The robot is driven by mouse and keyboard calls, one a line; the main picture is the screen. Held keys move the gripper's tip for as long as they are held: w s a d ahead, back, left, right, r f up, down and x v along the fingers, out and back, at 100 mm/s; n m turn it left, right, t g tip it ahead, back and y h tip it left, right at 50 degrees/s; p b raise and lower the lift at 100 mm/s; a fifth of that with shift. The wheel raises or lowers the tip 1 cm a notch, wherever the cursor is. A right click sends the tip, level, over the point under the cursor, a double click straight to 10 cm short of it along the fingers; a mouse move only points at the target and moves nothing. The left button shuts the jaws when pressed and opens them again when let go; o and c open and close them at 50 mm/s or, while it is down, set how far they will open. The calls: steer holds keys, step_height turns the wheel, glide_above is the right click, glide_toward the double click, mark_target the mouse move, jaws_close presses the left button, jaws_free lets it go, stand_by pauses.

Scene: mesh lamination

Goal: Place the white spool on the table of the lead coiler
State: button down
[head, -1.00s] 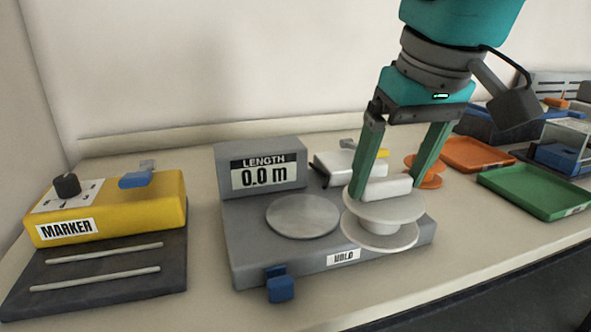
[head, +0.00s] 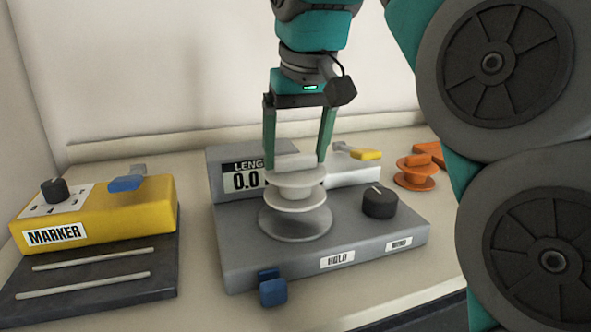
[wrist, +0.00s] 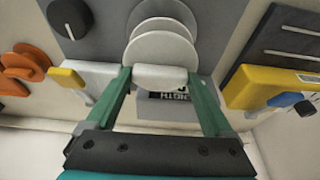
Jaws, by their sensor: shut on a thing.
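The white spool (head: 295,200) hangs upright over the round metal table (head: 290,225) of the lead coiler (head: 240,245). My gripper (head: 296,163) points down and is shut on the pale block at the spool's top. In the wrist view the spool (wrist: 160,48) sits between the fingertips (wrist: 160,78), with part of the round table behind it. The spool's lower flange overlaps the table in the head view; I cannot tell whether they touch. The spool hides part of the length display (head: 243,178).
The yellow marker unit (head: 95,215) stands at the left. A black knob (head: 380,201) sits on the coiler's right side, and a blue lever (head: 272,288) at its front. A white device with a yellow lever (head: 366,154) and an orange spool (head: 415,173) are behind right.

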mark_target(297, 169)
steer(key=shift+f, duration=1.7)
steer(key=shift+f, duration=0.15)
jaws_free()
steer(key=shift+v, duration=1.4)
steer(key=p+v, duration=0.1)
steer(key=v, duration=0.1)
steer(key=shift+r, duration=0.4)
steer(key=s+d, duration=0.3)
steer(key=s, duration=0.8)
steer(key=shift+s+d, duration=0.2)
steer(key=shift+s, duration=0.15)
steer(key=shift+f, duration=0.15)
